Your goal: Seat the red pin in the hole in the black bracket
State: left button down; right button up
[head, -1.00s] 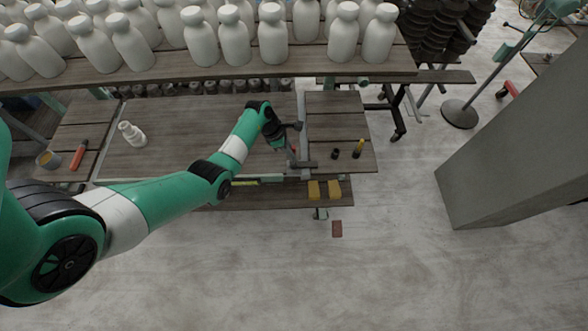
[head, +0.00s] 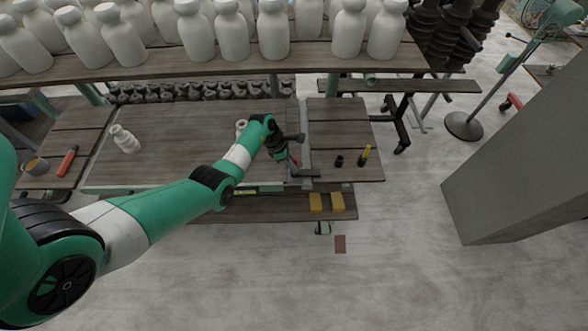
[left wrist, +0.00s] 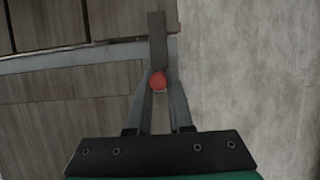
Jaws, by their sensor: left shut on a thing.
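My left gripper (head: 291,164) is over the right part of the work table, at its front edge. In the left wrist view, my left gripper (left wrist: 158,84) is shut on the red pin (left wrist: 158,80), whose round red end shows between the fingertips. The black bracket (head: 304,173) juts from the table's front edge, close to the fingertips. In the left wrist view the bracket (left wrist: 156,35) is a dark bar running up from the pin. The hole is hidden, and I cannot tell whether the pin is in it. My right gripper is not in view.
A small black cup (head: 339,161) and a yellow-handled tool (head: 364,155) stand to the right. A shelf (head: 230,68) of large white bottles runs behind. Yellow blocks (head: 316,202) lie on the lower shelf.

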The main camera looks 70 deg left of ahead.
pick_arm(q)
jog(key=shift+f, duration=0.35)
jog(key=shift+f, duration=0.1)
jog(key=shift+f, duration=0.15)
jog(key=c, duration=0.8)
grip_release()
jog(key=p+v, duration=0.4)
jog(key=v, duration=0.8)
jog(key=shift+s+r+p, duration=0.1)
jog(key=shift+r+p, duration=0.1)
jog(key=shift+p, duration=0.15)
